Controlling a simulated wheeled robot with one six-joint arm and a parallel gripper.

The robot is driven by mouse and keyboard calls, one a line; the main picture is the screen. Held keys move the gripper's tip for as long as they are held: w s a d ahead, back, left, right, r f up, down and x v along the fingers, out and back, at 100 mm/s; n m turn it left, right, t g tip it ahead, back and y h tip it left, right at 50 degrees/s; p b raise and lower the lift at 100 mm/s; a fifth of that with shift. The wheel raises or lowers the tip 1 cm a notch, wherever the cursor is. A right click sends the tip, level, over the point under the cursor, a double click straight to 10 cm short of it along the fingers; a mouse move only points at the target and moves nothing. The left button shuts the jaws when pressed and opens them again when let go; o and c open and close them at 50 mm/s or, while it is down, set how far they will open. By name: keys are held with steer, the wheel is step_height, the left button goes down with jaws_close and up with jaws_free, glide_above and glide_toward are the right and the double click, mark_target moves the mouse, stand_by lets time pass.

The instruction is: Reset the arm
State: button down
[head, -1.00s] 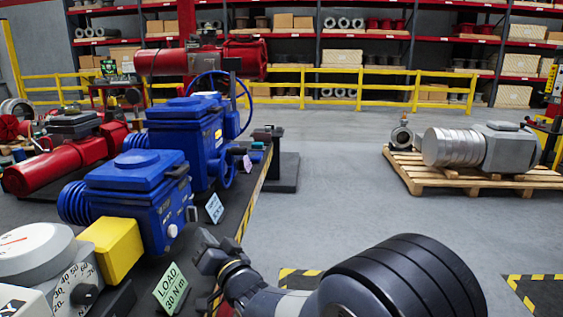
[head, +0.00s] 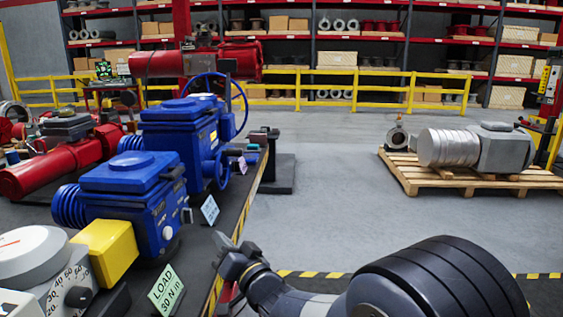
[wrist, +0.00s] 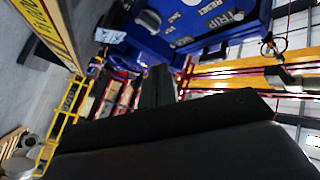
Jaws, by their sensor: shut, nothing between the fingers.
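My gripper (head: 226,248) is shut and empty, in front of and to the right of the nearer blue actuator (head: 140,190), apart from it. A second blue actuator (head: 185,140) with a blue handwheel (head: 214,92) stands behind it on the bench. In the wrist view, dark gripper parts (wrist: 165,125) cover much of the picture. Beyond them is a blue housing (wrist: 190,18) marked RESET and TRIP, tilted in this view. I cannot tell which lever or arm the labels belong to, nor its position.
The dark bench (head: 195,255) has a yellow-black striped edge. On it are a yellow box (head: 106,250), a white dial gauge (head: 32,258), a LOAD card (head: 166,288) and red actuators (head: 50,170). A pallet (head: 420,176) with a grey actuator stands right. The grey floor between is clear.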

steer(key=a, duration=0.3)
steer(key=a+b, duration=0.1)
steer(key=a, duration=0.1)
steer(key=shift+w+a+f, duration=0.2)
steer(key=shift+f, duration=0.05)
steer(key=shift+a+b, duration=0.1)
steer(key=shift+b, duration=0.7)
